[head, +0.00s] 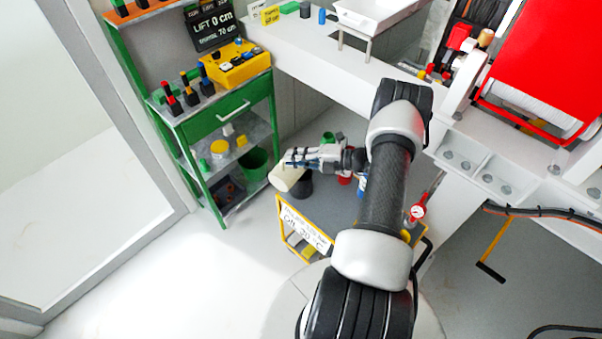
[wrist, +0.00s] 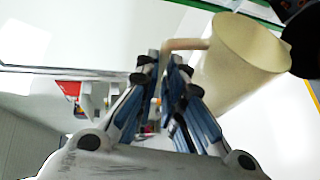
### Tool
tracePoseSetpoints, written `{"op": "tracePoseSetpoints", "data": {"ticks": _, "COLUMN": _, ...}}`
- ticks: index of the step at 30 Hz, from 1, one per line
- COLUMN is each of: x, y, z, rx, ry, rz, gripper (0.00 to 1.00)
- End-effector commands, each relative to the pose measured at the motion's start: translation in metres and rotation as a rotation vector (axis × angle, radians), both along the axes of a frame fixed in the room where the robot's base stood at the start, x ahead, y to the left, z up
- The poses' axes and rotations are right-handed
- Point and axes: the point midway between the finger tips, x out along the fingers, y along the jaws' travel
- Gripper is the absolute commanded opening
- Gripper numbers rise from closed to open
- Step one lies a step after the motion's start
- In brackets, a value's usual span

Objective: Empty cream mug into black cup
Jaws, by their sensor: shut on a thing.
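The cream mug (head: 285,178) is at the left end of my gripper (head: 292,158) in the head view, strongly tilted. In the wrist view the cream mug (wrist: 238,65) is to the right, and its handle lies between the fingers of my gripper (wrist: 168,72), which are shut on it. The black cup (head: 302,188) stands on the grey cart top just right of the mug and partly hidden by it. A dark part of the black cup (wrist: 304,42) shows at the wrist view's right edge, close to the mug's rim. The insides of both are not clear.
The cart (head: 330,198) has a yellow frame and a sign. A red item (head: 344,180), a blue item (head: 361,186) and a green cup (head: 328,138) are near my gripper. A green shelf unit (head: 222,130) stands left; a white bench (head: 330,62) lies behind.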

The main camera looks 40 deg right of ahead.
Motion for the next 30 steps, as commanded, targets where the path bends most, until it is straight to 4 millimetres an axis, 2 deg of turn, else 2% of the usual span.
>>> {"op": "tracePoseSetpoints", "data": {"ticks": 3, "x": -0.005, "y": 0.022, "z": 0.000, "rx": -0.114, "ry": -0.019, "rz": 0.003, "gripper": 0.00}}
{"op": "tracePoseSetpoints", "data": {"ticks": 7, "x": -0.013, "y": 0.054, "z": -0.011, "rx": -0.255, "ry": -0.051, "rz": 0.003, "gripper": 0.00}}
{"op": "tracePoseSetpoints", "data": {"ticks": 9, "x": -0.012, "y": 0.055, "z": -0.021, "rx": -0.301, "ry": -0.064, "rz": 0.001, "gripper": 0.00}}
{"op": "tracePoseSetpoints", "data": {"ticks": 17, "x": -0.014, "y": 0.059, "z": -0.028, "rx": -0.343, "ry": -0.075, "rz": 0.002, "gripper": 0.00}}
{"op": "tracePoseSetpoints", "data": {"ticks": 30, "x": -0.020, "y": 0.087, "z": -0.063, "rx": -0.623, "ry": -0.137, "rz": 0.003, "gripper": 0.00}}
